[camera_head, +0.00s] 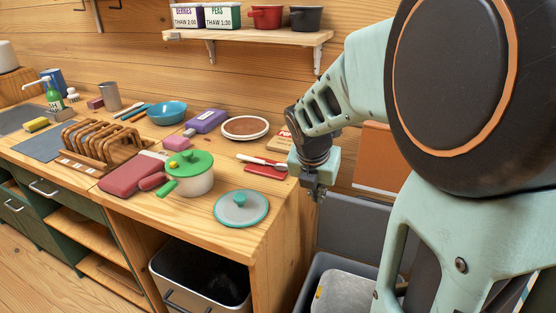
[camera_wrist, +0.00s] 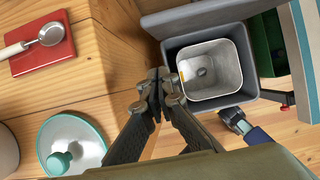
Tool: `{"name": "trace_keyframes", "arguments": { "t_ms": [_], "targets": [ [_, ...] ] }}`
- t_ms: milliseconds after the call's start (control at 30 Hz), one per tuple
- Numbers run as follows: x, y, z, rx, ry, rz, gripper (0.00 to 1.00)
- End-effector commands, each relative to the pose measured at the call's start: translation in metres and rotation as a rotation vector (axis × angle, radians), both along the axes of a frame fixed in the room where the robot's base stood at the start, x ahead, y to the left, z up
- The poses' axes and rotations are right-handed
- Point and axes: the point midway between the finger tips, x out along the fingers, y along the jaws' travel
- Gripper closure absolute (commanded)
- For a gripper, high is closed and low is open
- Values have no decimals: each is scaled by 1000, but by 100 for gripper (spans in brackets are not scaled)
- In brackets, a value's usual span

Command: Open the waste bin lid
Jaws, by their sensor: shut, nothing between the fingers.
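The grey waste bin (camera_head: 308,290) stands on the floor at the right end of the counter. It also shows in the wrist view (camera_wrist: 175,60), open at the top, with a pale inner bucket (camera_wrist: 215,62) in plain sight. A grey panel that looks like its lid (camera_head: 352,228) stands raised at the wall side of the bin; it shows at the top of the wrist view (camera_wrist: 190,14).
The wooden counter (camera_head: 240,246) holds a green-lidded pot (camera_head: 192,182), a loose glass lid (camera_head: 241,208), and a spoon on a red rest (camera_head: 262,164). A dark open container (camera_head: 205,280) sits under it. A shelf (camera_head: 245,36) hangs above.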

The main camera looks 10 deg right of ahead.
Motion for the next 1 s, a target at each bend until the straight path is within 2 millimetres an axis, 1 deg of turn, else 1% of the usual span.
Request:
{"name": "trace_keyframes", "arguments": {
  "t_ms": [33,300,400,600,1000],
  "targets": [
    [3,-3,-16,2,5,-3,100],
    [23,-17,-68,2,3,-2,100],
    [37,-28,-59,1,-2,-5,100],
    [51,-38,-55,2,0,-5,100],
    [54,-41,-54,1,0,-4,100]
  ]
}}
